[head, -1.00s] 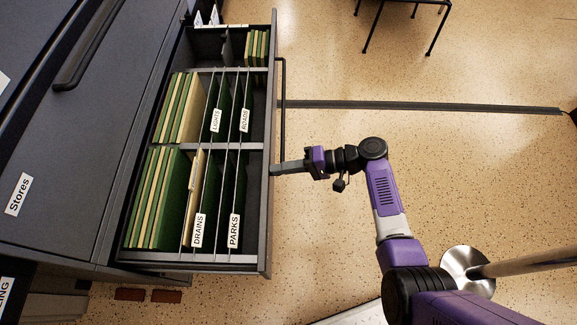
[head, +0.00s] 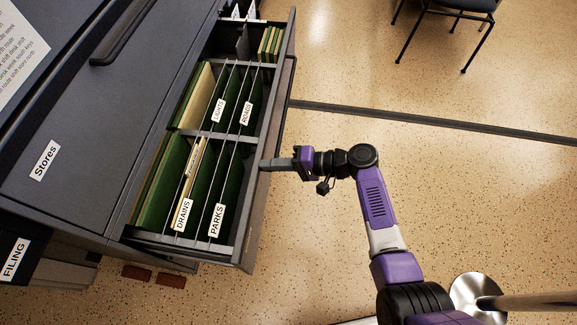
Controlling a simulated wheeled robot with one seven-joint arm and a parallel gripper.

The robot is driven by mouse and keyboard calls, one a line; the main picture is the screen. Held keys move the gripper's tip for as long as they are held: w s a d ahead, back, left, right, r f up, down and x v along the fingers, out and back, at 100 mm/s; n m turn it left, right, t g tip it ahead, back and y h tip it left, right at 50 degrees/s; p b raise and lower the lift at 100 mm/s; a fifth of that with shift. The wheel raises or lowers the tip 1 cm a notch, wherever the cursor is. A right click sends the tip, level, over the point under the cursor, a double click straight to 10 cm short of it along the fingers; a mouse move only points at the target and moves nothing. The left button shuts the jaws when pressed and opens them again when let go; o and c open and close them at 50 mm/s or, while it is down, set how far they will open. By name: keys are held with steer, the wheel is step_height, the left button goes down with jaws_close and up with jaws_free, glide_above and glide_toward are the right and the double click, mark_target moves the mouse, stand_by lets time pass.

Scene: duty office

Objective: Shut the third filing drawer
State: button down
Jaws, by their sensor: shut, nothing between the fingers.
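The filing drawer (head: 249,225) stands pulled out of the dark grey cabinet (head: 95,130) in the head view. It holds green and cream folders, with hanging files labelled DRAINS, PARKS, LIGHTS and ROADS. Part of the drawer is still out, and its rear is hidden under the cabinet's top. My gripper (head: 264,164) is shut and empty. Its fingertips are at the drawer's front panel, seemingly touching it, at about the middle of its width. Which drawer in the stack this is cannot be told from above.
A label reading Stores (head: 45,160) is on the cabinet, and a FILING sign (head: 14,259) is at lower left. A dark strip (head: 430,119) crosses the speckled floor. A chair (head: 450,20) stands at upper right. A metal pole (head: 530,300) rises at lower right.

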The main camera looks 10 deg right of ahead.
mark_target(192, 157)
steer(key=w+a+b, duration=0.2)
steer(key=a+b, duration=0.1)
steer(key=a, duration=0.4)
steer(key=w+a+b, duration=0.2)
steer(key=a+b, duration=0.1)
steer(key=a, duration=0.4)
steer(key=w+a+b, duration=0.3)
steer(key=a, duration=0.5)
steer(key=shift+f, duration=0.1)
steer(key=shift+w+a+b, duration=0.25)
steer(key=shift+a, duration=0.35)
steer(key=shift+w+a+b, duration=0.2)
steer(key=shift+a+b, duration=0.05)
steer(key=shift+a, duration=0.3)
